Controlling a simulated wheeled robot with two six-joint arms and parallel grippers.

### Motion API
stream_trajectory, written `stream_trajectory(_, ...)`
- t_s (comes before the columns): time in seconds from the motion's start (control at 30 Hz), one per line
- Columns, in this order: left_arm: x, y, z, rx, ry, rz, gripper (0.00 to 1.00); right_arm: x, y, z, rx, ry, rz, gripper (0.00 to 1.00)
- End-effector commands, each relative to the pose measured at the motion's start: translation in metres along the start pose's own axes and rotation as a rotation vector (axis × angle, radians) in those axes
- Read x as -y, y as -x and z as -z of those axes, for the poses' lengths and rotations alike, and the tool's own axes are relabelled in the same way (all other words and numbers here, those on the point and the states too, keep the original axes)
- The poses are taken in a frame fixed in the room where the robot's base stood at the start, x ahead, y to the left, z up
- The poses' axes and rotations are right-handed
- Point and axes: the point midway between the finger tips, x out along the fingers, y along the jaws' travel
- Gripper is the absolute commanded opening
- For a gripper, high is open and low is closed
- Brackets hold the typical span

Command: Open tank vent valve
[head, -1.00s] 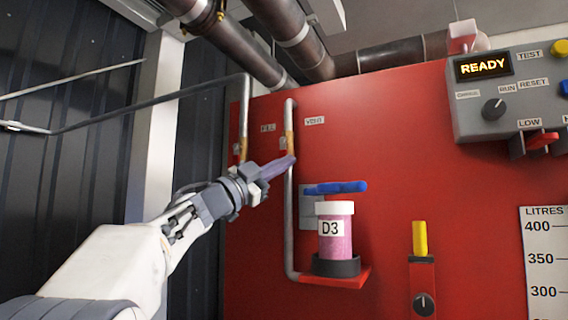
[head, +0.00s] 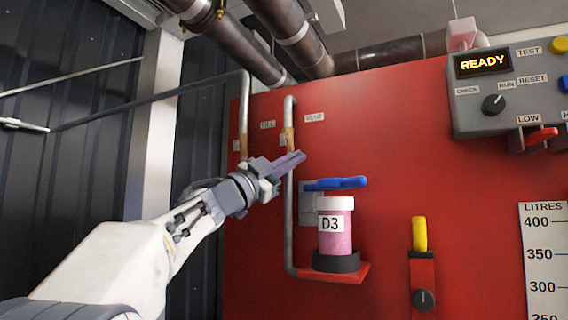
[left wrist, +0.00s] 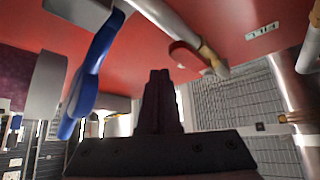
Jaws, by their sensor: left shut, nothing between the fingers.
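A VENT label (head: 314,117) sits on the red panel beside a grey vertical pipe (head: 289,215) with a brass-coloured section (head: 289,138). A blue lever handle (head: 336,183) lies roughly level in front of a grey plate, above the D3 jar. I cannot tell for sure that it is the vent valve's handle. My left gripper (head: 299,158) is shut and empty, in front of the pipe, up and left of the lever. In the left wrist view its closed fingers (left wrist: 158,95) stand apart from the blue lever (left wrist: 88,75) at left; the VENT label (left wrist: 262,31) is upper right. My right gripper is not in view.
The pink D3 jar (head: 336,228) stands in a black ring on a red shelf (head: 350,272) below the lever. A FILL label (head: 267,125) and second pipe (head: 243,120) are left. A control box (head: 500,95) reading READY and a yellow handle (head: 419,233) are right.

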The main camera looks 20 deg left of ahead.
Motion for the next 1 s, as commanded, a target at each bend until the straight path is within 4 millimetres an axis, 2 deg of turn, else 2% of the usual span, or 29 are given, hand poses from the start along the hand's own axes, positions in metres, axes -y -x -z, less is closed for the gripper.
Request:
stream_trajectory(0.07, -0.013, -0.004, 0.008, -0.007, -0.001, -0.006, 0.0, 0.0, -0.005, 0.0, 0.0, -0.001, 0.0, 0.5)
stream_trajectory(0.4, 0.022, 0.054, 0.018, -0.003, -0.011, 0.0, 0.0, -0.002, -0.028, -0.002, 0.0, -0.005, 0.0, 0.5)
stream_trajectory(0.6, 0.036, 0.077, 0.024, -0.004, -0.008, -0.003, 0.0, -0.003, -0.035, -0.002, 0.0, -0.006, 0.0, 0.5)
stream_trajectory(1.0, 0.04, 0.082, 0.028, -0.006, -0.006, -0.006, 0.0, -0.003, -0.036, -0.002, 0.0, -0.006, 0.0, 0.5)
